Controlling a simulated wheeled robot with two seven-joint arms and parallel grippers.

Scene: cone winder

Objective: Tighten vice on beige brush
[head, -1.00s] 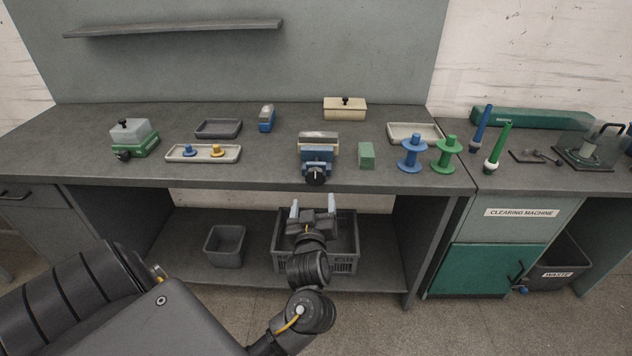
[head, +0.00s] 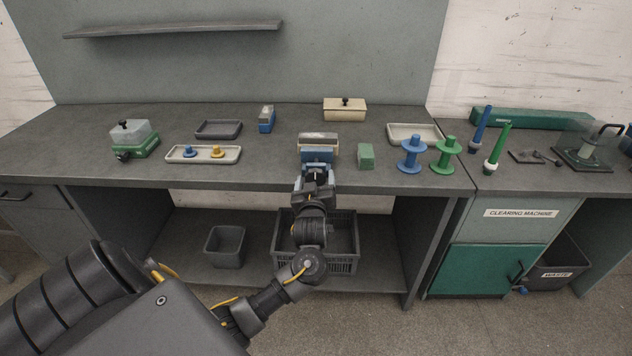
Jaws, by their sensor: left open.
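The blue vice (head: 317,155) stands at the front edge of the bench, near the middle. The beige brush (head: 304,147) sits in its jaws, with a grey top face. The vice's black knob (head: 316,174) faces me at the front and is partly hidden by my gripper. My left gripper (head: 314,177) is open, with its fingertips one on each side of the knob. I cannot tell whether the fingers touch it. My right gripper is not in view.
A green block (head: 366,156), a blue spool (head: 411,155) and a green spool (head: 445,155) stand right of the vice. A grey crate (head: 346,264) is below the bench, behind my arm.

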